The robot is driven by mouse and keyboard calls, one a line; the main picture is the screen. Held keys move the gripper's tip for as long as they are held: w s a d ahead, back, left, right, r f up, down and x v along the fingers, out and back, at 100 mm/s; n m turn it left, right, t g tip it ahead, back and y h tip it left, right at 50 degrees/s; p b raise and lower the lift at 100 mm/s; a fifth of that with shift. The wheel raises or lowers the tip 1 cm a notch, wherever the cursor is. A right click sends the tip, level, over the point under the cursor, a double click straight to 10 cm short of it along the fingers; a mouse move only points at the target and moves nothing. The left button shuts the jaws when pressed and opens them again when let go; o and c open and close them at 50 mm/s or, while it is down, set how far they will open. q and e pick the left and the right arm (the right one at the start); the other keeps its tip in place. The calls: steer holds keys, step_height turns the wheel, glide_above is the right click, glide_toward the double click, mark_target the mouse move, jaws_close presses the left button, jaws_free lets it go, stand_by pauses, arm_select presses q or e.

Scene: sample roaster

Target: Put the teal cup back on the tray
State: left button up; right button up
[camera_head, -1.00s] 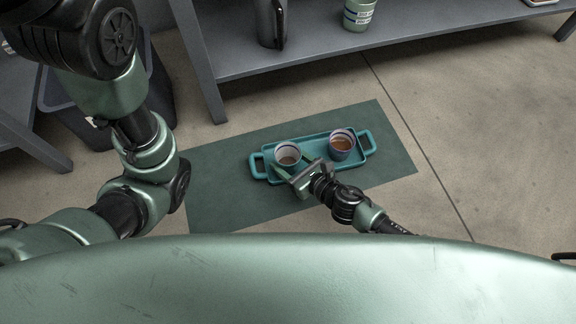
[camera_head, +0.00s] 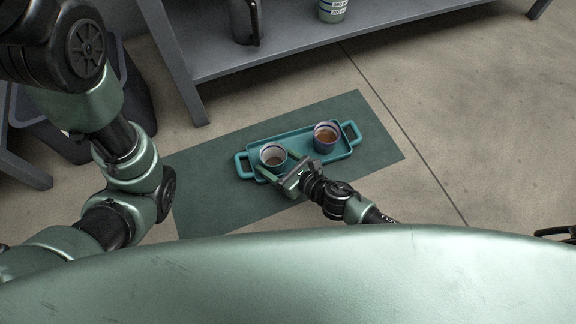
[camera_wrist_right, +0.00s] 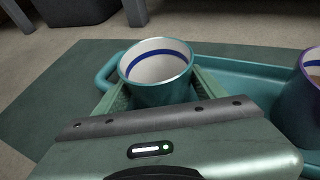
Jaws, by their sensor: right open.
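The teal cup (camera_head: 273,154), with a white inside and a blue ring under its rim, stands upright at the left end of the teal tray (camera_head: 299,145). It also shows in the right wrist view (camera_wrist_right: 158,72), where its lower part is hidden behind my gripper body. My right gripper (camera_head: 278,166) is open, its fingers on either side of the cup. I cannot tell whether they touch it. My left arm shows at the left, but its gripper is out of view.
A second cup (camera_head: 326,137) with brown liquid stands at the tray's right end. The tray lies on a dark green mat (camera_head: 210,195) on the floor. A grey shelf (camera_head: 290,48) behind holds a dark jug (camera_head: 245,22) and a green-and-white container (camera_head: 332,10). Floor at right is clear.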

steer(key=p+v, duration=0.3)
steer(key=v, duration=0.7)
steer(key=shift+s+r, duration=0.1)
steer(key=shift+s+d+r, duration=0.2)
steer(key=shift+s+d, duration=0.2)
steer(key=shift+s, duration=0.05)
